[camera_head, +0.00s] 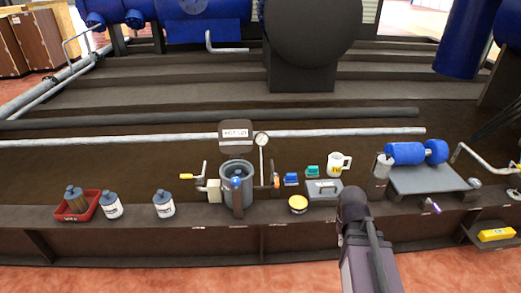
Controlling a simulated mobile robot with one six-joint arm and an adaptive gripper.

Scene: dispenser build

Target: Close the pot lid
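The grey pot (237,188) stands upright on the dark ledge near the middle of the head view. Its round mouth shows as open. A dark plate with a white label (236,133), which looks like the pot lid, stands raised behind and above the mouth. A small blue part (236,182) shows at the pot's front. My arm reaches in from the bottom, right of the pot, and ends in a dark rounded joint. No gripper fingers can be made out.
A round gauge (262,139) rises beside the pot; a yellow-handled crank (187,177) is at its left. A yellow tin (298,204), grey box (324,189) and white mug (338,163) stand right. Bottles (163,204) and a red tray (69,215) are left.

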